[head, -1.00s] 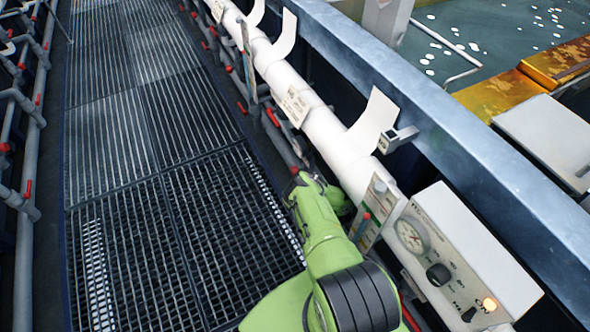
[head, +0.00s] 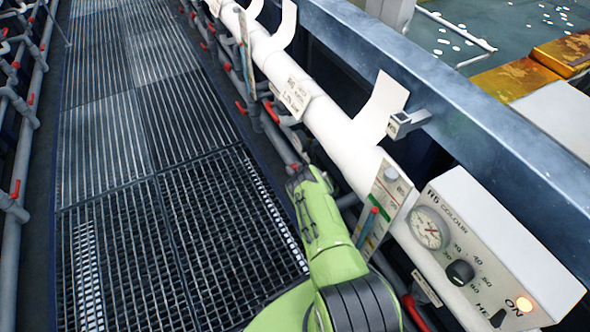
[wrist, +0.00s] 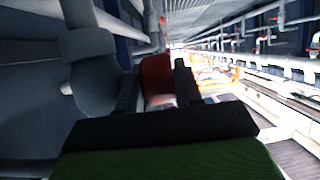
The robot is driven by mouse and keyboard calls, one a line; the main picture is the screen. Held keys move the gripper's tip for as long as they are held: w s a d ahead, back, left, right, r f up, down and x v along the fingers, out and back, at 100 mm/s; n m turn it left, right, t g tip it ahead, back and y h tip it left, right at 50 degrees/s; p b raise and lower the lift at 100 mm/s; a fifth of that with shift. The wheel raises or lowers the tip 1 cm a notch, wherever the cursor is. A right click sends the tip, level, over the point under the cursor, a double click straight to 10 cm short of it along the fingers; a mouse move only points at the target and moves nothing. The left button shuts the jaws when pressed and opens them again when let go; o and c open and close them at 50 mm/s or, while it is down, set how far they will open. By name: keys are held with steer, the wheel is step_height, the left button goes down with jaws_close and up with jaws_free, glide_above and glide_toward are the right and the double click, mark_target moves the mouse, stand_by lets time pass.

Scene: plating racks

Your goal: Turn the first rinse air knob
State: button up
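No label in view names the first rinse air knob, so I cannot tell which control it is. A red valve handle (wrist: 156,76) shows between the two dark fingers of my gripper (wrist: 157,92) in the wrist view. The fingers stand apart on either side of it; whether they touch it is unclear. In the head view my green gripper (head: 297,172) reaches down beside the grey pipe under the white pipe, and it hides most of what is there. A white control box (head: 495,250) with a gauge (head: 428,228) and a black knob (head: 460,272) stands at the right.
A white pipe (head: 345,140) with label plates runs along the blue rail (head: 450,95). A flowmeter panel (head: 385,207) is close right of my arm. More red valve handles (head: 271,112) line the grey pipes. The grated walkway (head: 150,190) at the left is clear.

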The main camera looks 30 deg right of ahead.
steer(key=c, duration=0.3)
steer(key=shift+s+f+t, duration=0.15)
steer(key=shift+t, duration=1.45)
steer(key=o, duration=0.7)
steer(key=shift+c, duration=0.2)
steer(key=s+r+p, duration=0.1)
steer(key=s+p, duration=0.1)
steer(key=s, duration=1)
steer(key=shift+a+r+p, duration=0.3)
steer(key=shift+a+p, duration=0.05)
steer(key=shift+p, duration=0.05)
